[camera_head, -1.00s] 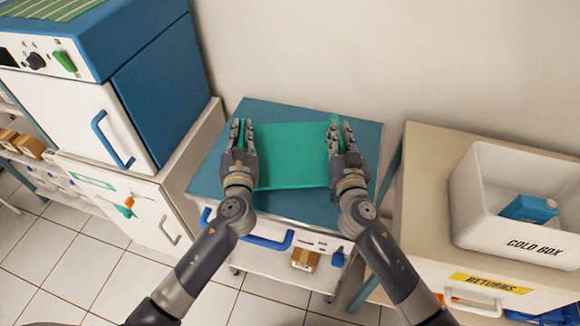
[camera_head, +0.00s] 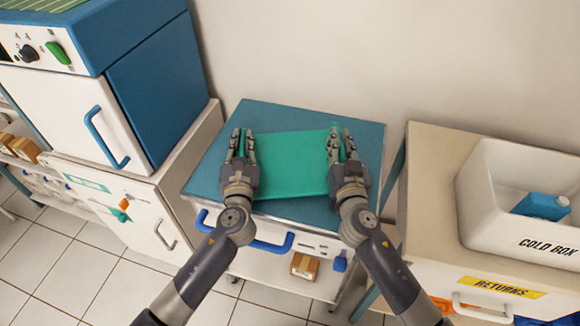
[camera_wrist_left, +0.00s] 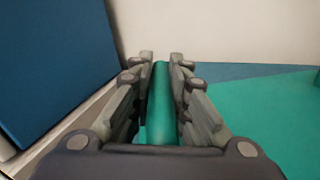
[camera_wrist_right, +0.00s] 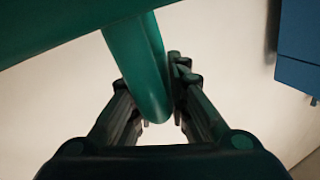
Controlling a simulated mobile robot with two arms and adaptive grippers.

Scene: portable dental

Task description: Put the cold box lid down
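The green cold box lid (camera_head: 292,165) is a flat slab over the blue top of the small cabinet (camera_head: 290,112). It looks level; I cannot tell whether it touches the top. My left gripper (camera_head: 242,140) has its fingers on both sides of the lid's left rim, which shows between them in the left wrist view (camera_wrist_left: 163,105). My right gripper (camera_head: 341,142) has its fingers on both sides of the right rim, also seen in the right wrist view (camera_wrist_right: 138,75). The white cold box (camera_head: 490,220) stands uncovered on the right-hand cabinet.
A blue bottle (camera_head: 541,206) lies in the cold box. The beige cabinet top (camera_head: 430,190) on the right has bare room left of the box. A tall blue and white unit (camera_head: 150,95) stands close on the left. The wall is behind.

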